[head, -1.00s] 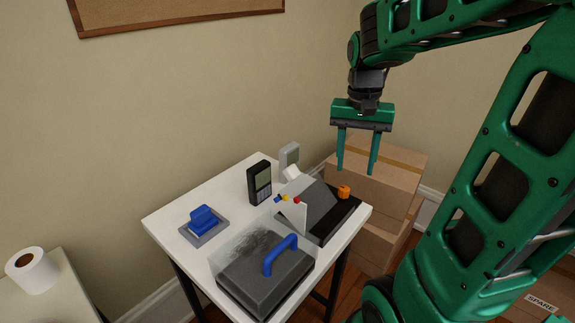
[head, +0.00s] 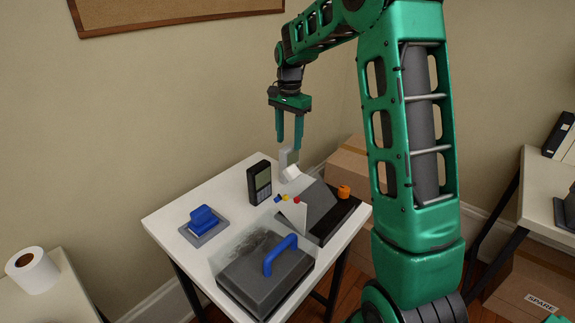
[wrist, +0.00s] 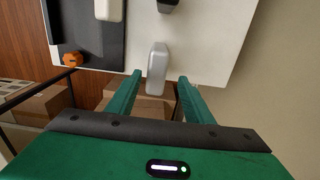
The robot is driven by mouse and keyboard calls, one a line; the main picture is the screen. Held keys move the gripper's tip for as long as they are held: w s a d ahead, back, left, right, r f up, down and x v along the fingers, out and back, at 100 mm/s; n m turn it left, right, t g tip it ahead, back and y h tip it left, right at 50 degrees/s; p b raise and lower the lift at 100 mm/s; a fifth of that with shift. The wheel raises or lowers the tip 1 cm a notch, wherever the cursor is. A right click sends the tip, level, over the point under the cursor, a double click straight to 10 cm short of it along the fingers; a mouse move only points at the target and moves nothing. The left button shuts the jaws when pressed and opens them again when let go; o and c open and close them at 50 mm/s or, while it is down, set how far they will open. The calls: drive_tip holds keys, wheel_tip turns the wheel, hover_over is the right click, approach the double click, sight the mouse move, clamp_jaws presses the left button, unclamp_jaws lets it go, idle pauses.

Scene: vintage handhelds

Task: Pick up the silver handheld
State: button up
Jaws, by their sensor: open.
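In the wrist view the silver handheld (wrist: 157,66) is seen from above, between and just beyond the two fingertips. My gripper (head: 288,146) points down above it with its green fingers apart and nothing held. In the wrist view my gripper (wrist: 160,78) has one finger on each side of the handheld's line; contact is not visible.
A black handheld (head: 260,183) stands to its left. A dark sloped stand (head: 318,206) with an orange knob (head: 344,192) is to the right. A grey box with a blue handle (head: 280,254) and a blue block on a grey plate (head: 203,219) sit nearer. Cardboard boxes (head: 347,167) stand behind.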

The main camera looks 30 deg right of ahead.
sight(289, 160)
drive_tip(key=shift+s+a+f, duration=0.1)
drive_tip(key=shift+s+f, duration=0.1)
drive_tip(key=shift+f, duration=1.9)
drive_tip(key=shift+s+f, duration=0.15)
drive_tip(key=shift+f, duration=1.95)
clamp_jaws()
